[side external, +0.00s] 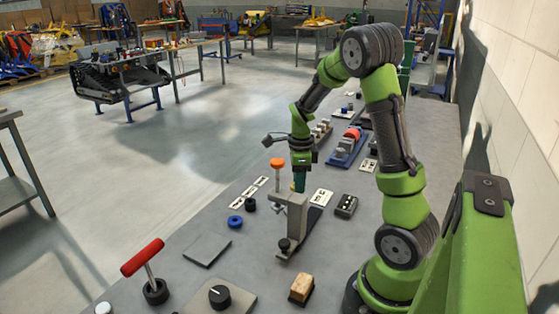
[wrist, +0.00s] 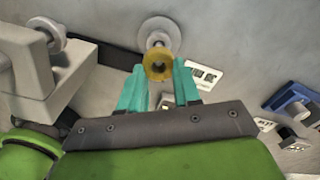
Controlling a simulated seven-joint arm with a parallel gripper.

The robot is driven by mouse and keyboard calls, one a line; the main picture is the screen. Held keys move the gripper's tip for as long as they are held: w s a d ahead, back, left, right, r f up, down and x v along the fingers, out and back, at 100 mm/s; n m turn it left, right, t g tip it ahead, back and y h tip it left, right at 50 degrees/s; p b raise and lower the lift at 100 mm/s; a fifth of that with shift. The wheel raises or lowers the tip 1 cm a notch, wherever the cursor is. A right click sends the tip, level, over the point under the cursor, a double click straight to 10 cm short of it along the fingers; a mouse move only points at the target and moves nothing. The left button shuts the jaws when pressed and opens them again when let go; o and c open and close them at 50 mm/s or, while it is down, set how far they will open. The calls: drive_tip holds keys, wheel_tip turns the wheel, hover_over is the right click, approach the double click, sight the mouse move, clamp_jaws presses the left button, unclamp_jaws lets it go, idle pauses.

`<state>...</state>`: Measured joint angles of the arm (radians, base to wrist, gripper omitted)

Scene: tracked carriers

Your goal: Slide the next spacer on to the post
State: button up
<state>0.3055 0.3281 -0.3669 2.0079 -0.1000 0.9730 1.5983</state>
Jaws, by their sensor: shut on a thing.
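My gripper (wrist: 158,90) has its teal fingers shut on a yellow ring-shaped spacer (wrist: 158,65), held between the fingertips in the wrist view. A pale grey round flange with a raised centre, which looks like the post (wrist: 158,27), is just beyond the spacer. I cannot tell whether the spacer is around it or only in line with it. In the side view my gripper (side external: 298,183) points down behind a grey bracket (side external: 290,210), and the spacer is hidden there. The bracket also shows at the left of the wrist view (wrist: 50,85).
An orange-topped upright (side external: 277,162) rises beside my gripper. A blue ring (side external: 235,221) and a black ring (side external: 250,205) lie left of the bracket. A dark switch box (side external: 346,206) stands to its right. A red-handled lever (side external: 142,257) is at front left.

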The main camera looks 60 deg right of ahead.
drive_tip(key=shift+f, duration=0.55)
idle(0.4)
drive_tip(key=o, duration=1.1)
drive_tip(key=shift+o, duration=0.4)
drive_tip(key=o, duration=0.5)
drive_tip(key=shift+r, duration=0.15)
wheel_tip(320, 180, up, 8)
